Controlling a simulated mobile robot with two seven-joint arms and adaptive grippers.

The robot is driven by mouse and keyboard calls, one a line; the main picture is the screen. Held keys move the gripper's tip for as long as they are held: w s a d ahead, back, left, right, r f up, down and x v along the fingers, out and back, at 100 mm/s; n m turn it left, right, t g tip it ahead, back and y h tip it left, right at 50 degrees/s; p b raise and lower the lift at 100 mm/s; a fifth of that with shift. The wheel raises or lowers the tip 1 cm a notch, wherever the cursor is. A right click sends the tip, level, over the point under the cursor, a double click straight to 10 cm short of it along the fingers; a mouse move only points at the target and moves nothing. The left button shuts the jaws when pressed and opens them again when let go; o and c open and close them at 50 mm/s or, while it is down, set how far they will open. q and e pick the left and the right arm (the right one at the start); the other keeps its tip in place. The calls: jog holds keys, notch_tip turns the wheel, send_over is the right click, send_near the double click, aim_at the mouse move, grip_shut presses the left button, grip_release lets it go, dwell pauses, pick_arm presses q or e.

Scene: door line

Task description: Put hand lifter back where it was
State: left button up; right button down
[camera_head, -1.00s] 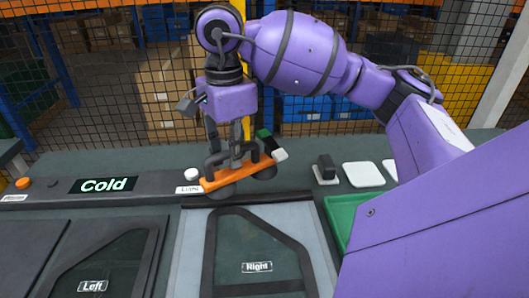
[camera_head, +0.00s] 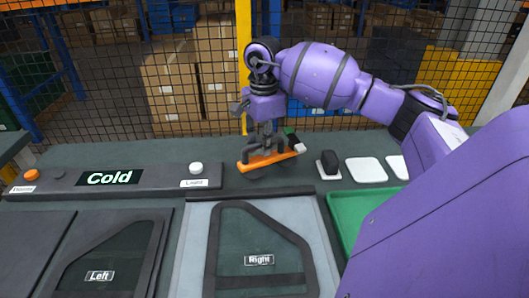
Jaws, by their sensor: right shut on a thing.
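The hand lifter (camera_head: 268,162) is an orange bar with dark suction cups under it and a green and white piece at its right end. My right gripper (camera_head: 264,148) comes down from above and is shut on its middle. The lifter is over the grey-green bench top behind the door panel labelled Right (camera_head: 259,260). It is nearly level, its right end slightly higher in the picture. Whether its cups touch the bench I cannot tell. My left gripper is out of view.
A control strip (camera_head: 140,184) with a Cold display, an orange button and a white button (camera_head: 196,168) lies to the left. A black item on a white pad (camera_head: 329,164), white pads (camera_head: 366,171) and a green tray (camera_head: 350,213) are to the right. A mesh fence stands behind.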

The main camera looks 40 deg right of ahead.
jog(key=shift+w+d+f, duration=0.1)
jog(key=shift+d+f, duration=0.05)
jog(key=shift+f, duration=0.75)
jog(key=shift+w+d+f, duration=0.1)
jog(key=shift+f, duration=0.8)
jog(key=shift+s, duration=0.1)
jog(key=shift+f, duration=0.2)
jog(key=c, duration=1.7)
grip_release()
notch_tip(320, 180, up, 12)
jog(key=shift+r, duration=0.15)
